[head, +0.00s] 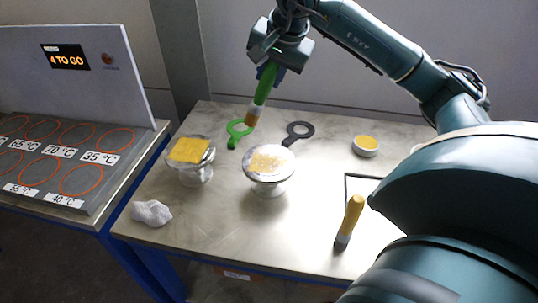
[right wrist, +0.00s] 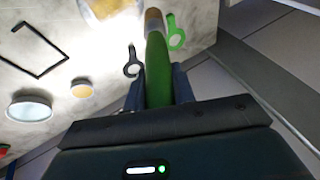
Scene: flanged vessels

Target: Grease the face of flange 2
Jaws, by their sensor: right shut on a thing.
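My right gripper (head: 268,72) is shut on the green handle of a brush (head: 264,85), held tilted above the back of the table; the handle also shows in the right wrist view (right wrist: 158,75). The brush's tan tip points down, above and behind the vessels. The middle flanged vessel (head: 269,180) has a pale top with a patchy yellow layer. The left flanged vessel (head: 195,175) has a yellow square patch on its top. No number shows on either, so I cannot tell which is flange 2. A small bowl of yellow stuff (head: 366,147) stands at the back right. My left gripper is not in view.
A green ring-ended tool (head: 238,129) and a dark one (head: 299,131) lie behind the vessels. A yellow-handled brush (head: 350,218) is at the front right, near a black outline (head: 362,176). A crumpled white cloth (head: 151,213) lies front left. A marked rack (head: 88,206) stands left.

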